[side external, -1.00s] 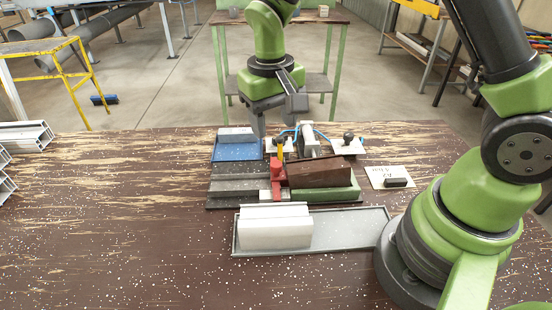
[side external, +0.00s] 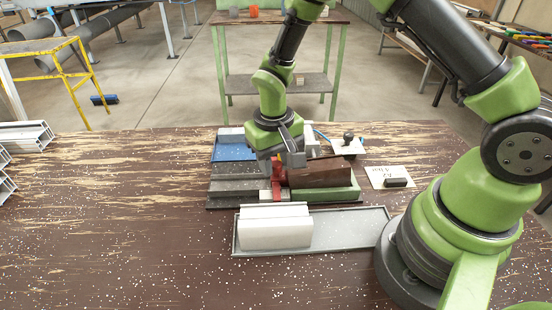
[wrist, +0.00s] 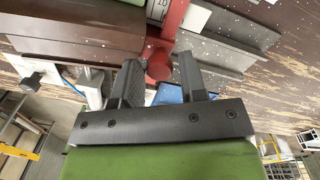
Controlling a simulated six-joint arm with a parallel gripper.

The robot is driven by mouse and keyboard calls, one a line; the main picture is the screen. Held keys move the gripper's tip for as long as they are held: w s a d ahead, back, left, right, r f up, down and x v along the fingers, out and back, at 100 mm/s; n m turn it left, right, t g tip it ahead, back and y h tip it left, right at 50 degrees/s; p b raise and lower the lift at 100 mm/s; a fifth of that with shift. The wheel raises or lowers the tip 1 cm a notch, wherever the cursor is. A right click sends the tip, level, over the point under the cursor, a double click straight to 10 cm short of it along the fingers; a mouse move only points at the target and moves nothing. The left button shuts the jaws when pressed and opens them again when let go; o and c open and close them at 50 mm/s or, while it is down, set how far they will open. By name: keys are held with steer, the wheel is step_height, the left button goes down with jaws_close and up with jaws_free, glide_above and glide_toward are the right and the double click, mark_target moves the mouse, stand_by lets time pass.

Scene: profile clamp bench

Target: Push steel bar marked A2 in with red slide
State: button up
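The red slide (side external: 279,187) stands at the middle of the clamp fixture, at the left end of a dark brown bar. It also shows in the wrist view (wrist: 172,30), with its round red knob between my fingers. My gripper (side external: 281,163) is open, pointing down at the slide; in the wrist view its two fingers (wrist: 158,72) are apart on either side of the knob, without clear contact. A card (side external: 380,172) with a marking that reads like A2 lies right of the fixture, with a small dark block (side external: 397,182) on it. The fixture's back is partly hidden by my gripper.
The brown bar (side external: 320,173) lies along the fixture over a green strip. A grey tray (side external: 350,228) in front holds a white profile (side external: 275,228). A blue tray (side external: 226,153) is at the back left. A black-knobbed part (side external: 348,140) stands behind. The table's left is mostly clear.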

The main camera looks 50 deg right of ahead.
mark_target(280, 165)
jaws_close()
steer(key=shift+s+d, duration=0.45)
steer(key=shift+o, duration=1.8)
jaws_free()
step_height(280, 165, up, 10)
steer(key=shift+a, duration=0.25)
steer(key=shift+w, duration=0.1)
